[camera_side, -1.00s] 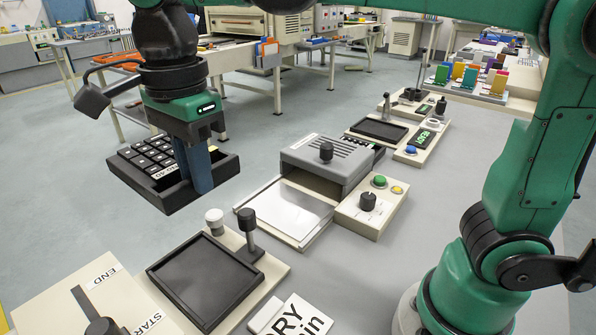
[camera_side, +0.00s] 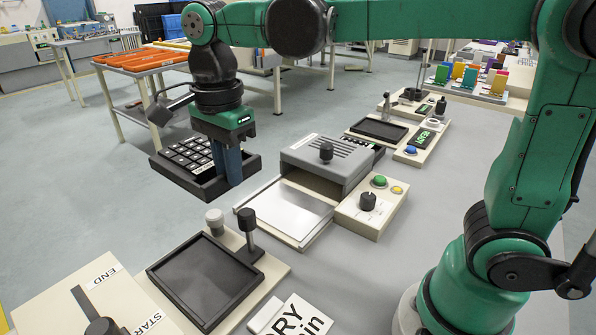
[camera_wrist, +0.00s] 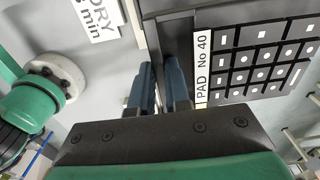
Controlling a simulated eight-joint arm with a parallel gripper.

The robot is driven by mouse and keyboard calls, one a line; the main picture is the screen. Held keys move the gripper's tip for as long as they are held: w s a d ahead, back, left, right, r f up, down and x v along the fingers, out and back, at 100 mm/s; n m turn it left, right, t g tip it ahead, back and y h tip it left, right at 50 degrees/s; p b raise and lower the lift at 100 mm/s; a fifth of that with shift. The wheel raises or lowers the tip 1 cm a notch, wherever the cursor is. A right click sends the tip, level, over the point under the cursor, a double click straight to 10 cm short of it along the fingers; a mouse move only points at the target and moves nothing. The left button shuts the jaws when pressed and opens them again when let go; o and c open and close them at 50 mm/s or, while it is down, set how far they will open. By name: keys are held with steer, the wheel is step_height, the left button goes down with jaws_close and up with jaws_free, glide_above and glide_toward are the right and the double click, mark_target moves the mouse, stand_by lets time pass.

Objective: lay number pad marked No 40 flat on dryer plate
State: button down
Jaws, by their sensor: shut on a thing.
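My gripper (camera_side: 229,165) is shut on the number pad (camera_side: 191,153), a black tray-like block with rows of square keys. The fingers grip the pad's edge on the right in the side view. In the wrist view the pad (camera_wrist: 262,70) lies right of the blue fingers (camera_wrist: 162,88), and its white label reads PAD No 40. The pad is held roughly level in the air, left of the dryer and apart from it. The dryer plate (camera_side: 281,211) is a bare, pale metal sheet in front of the grey dryer box (camera_side: 327,160).
A control box (camera_side: 371,205) with green and yellow buttons and a black knob adjoins the dryer. An empty black tray (camera_side: 205,279) with two upright knobs stands nearer the camera. Several stations stand farther back.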

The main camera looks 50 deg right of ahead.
steer(key=d+f, duration=0.4)
steer(key=d, duration=0.4)
glide_toward(312, 222)
steer(key=shift+f, duration=2.9)
steer(key=shift+f, duration=0.35)
steer(key=c, duration=0.8)
jaws_free()
step_height(312, 222, up, 7)
